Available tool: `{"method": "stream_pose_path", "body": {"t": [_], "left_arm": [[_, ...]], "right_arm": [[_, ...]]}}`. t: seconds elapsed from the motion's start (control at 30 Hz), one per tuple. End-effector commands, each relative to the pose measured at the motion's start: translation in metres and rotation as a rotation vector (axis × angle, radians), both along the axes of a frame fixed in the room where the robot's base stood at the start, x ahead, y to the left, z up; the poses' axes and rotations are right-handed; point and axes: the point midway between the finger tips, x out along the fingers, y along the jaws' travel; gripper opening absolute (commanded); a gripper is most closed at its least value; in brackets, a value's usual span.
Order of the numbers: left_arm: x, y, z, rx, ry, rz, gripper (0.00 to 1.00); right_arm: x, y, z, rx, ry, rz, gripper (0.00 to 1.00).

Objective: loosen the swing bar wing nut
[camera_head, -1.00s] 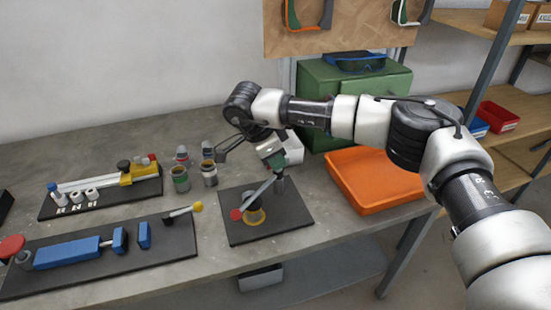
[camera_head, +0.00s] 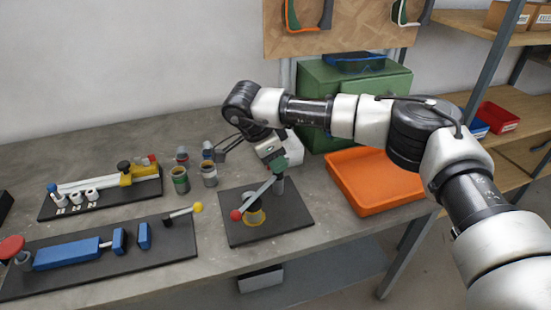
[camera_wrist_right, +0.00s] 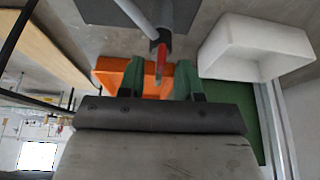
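The swing bar (camera_head: 258,194) is a grey bar with a red ball at its lower left end. It passes over a yellow ring on a dark base plate (camera_head: 295,212) and meets an upright grey post (camera_head: 280,186). My right gripper (camera_head: 279,164) is over the post's top and hides the wing nut in the head view. In the right wrist view, a narrow red piece (camera_wrist_right: 160,62), apparently the wing nut, stands between the green fingertips of the right gripper (camera_wrist_right: 157,80). Gaps show on both sides, so the fingers are open. My left gripper is not in view.
An orange tray (camera_head: 375,181) lies right of the plate, with a green cabinet (camera_head: 357,100) behind. Several small cans (camera_head: 180,180) stand to the left. Two more dark plates with blue and yellow fixtures (camera_head: 68,253) lie further left. A white bin (camera_wrist_right: 255,48) shows in the wrist view.

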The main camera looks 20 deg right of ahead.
Motion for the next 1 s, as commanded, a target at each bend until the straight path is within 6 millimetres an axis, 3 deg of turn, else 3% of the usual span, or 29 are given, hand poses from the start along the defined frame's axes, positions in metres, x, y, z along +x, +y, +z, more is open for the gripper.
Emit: {"method": "stream_pose_path", "body": {"t": [0.5, 0.7, 1.0], "left_arm": [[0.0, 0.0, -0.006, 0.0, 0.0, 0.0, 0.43], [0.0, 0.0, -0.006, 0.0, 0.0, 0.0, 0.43], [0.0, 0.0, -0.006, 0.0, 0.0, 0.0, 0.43]], "right_arm": [[-0.002, 0.035, 0.084, 0.002, -0.004, 0.001, 0.34], [-0.002, 0.04, 0.096, 0.001, -0.002, 0.001, 0.34], [-0.002, 0.04, 0.097, 0.001, -0.002, 0.001, 0.34]]}}
